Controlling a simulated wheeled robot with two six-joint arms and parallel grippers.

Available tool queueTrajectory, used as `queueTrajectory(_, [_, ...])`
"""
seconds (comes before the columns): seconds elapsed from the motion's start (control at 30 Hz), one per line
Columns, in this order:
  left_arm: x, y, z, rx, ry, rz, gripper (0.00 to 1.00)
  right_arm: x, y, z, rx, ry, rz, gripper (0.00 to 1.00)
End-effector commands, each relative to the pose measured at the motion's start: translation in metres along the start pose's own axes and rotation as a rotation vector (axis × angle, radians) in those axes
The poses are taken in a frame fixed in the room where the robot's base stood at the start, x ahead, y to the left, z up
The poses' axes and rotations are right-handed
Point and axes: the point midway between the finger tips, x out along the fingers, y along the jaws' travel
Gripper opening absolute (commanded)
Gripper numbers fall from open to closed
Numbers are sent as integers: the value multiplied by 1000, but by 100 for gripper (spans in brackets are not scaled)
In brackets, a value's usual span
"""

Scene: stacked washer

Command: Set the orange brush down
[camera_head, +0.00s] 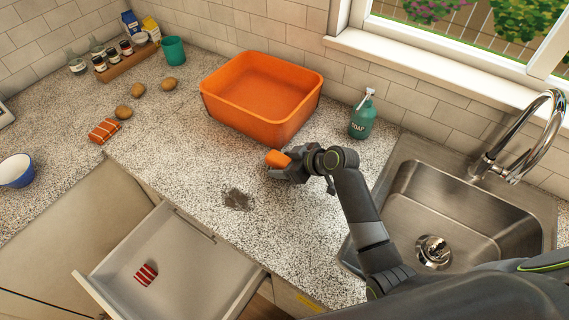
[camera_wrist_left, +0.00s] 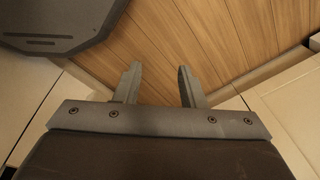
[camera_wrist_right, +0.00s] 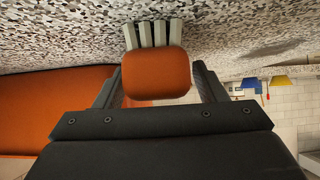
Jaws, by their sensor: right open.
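The orange brush (camera_head: 277,158) is on the granite counter, in front of the orange tub. In the right wrist view the brush (camera_wrist_right: 156,73) sits between the two fingers of my right gripper (camera_wrist_right: 157,68), its grey bristles against the speckled counter. These fingers are apart, with a gap showing on each side of the brush. In the head view my right gripper (camera_head: 279,166) is low at the counter, and part of the brush is hidden by it. My left gripper (camera_wrist_left: 159,68) is open and empty above a wooden floor, out of the head view.
A dark stain (camera_head: 237,200) lies left of the brush. The orange tub (camera_head: 262,92) stands behind, the soap bottle (camera_head: 362,118) and sink (camera_head: 440,210) to the right. An open drawer (camera_head: 160,262) holds a red striped cloth (camera_head: 146,273). The front counter is clear.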

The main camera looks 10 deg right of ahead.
Motion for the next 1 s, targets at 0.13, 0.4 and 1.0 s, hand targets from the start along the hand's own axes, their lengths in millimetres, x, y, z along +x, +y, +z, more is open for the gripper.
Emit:
queueTrajectory(0.13, [0, 0, 0, 0, 0, 0, 36, 0, 0, 0, -1, 0, 0, 65])
queueTrajectory(0.4, [0, 0, 0, 0, 0, 0, 36, 0, 0, 0, 0, 0, 0, 37])
queueTrajectory(1.0, [2, 0, 0, 0, 1, 0, 36, -5, 1, -8, -4, 3, 1, 12])
